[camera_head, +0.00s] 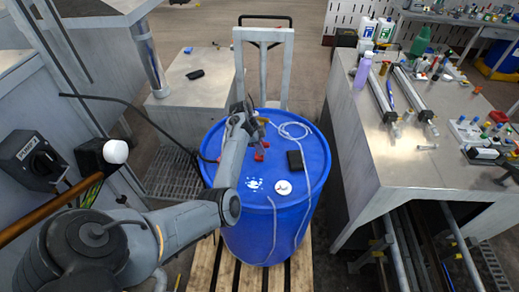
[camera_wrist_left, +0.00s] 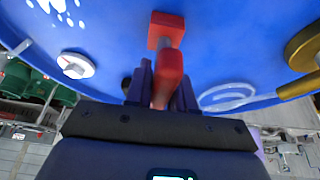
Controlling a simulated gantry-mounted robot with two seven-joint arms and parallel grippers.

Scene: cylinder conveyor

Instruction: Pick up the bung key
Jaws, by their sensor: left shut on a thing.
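A blue drum (camera_head: 245,222) stands on a wooden pallet in the middle of the head view. The red bung key (camera_head: 259,156) is at the drum top, partly hidden by my left gripper (camera_head: 258,138). In the left wrist view the bung key (camera_wrist_left: 168,68) has red ends and a grey middle. My left gripper (camera_wrist_left: 162,92) is shut on its near red part, with a dark finger on each side. I cannot tell whether the key touches the lid. My right gripper is not in view.
A white cap (camera_head: 283,187), a black box (camera_head: 296,160) and a pale hose (camera_head: 273,225) are on the drum. A brass fitting (camera_wrist_left: 302,48) is close on the right in the wrist view. A cluttered metal bench (camera_head: 372,165) stands right of the drum.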

